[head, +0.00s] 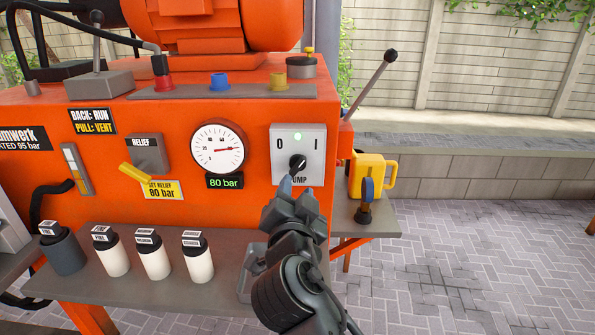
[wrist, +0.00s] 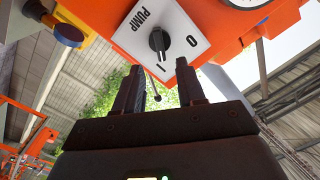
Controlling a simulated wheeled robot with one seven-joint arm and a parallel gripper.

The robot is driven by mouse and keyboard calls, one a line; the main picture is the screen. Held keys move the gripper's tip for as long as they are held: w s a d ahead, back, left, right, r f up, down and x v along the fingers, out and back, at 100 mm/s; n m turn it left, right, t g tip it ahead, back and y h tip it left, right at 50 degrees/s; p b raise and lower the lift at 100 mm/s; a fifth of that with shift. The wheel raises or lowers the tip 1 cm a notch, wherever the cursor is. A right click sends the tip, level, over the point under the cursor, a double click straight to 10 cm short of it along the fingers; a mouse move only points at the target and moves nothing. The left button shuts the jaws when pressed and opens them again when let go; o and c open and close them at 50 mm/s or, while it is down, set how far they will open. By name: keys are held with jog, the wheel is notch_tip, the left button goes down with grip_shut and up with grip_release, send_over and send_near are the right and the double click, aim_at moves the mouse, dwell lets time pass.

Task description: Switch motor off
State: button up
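In the wrist view the knob (wrist: 159,40) appears turned towards the I. My gripper (head: 297,184) is just below and in front of the knob in the head view. In the wrist view my gripper (wrist: 159,78) has its two fingers apart with nothing between them, and the knob lies beyond the tips.
An orange machine (head: 240,112) carries a round gauge (head: 218,147) with an 80 bar display. A yellow relief lever (head: 136,173) is to its left. Several capped bottles (head: 153,258) stand on the grey shelf. A yellow jug (head: 370,177) and a long lever (head: 370,84) are at the right.

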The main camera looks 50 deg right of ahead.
aim_at(298, 168)
jog(key=p+x, duration=0.2)
jog(key=x, duration=0.5)
jog(key=shift+w+d, duration=0.2)
jog(key=shift+d, duration=0.1)
grip_shut()
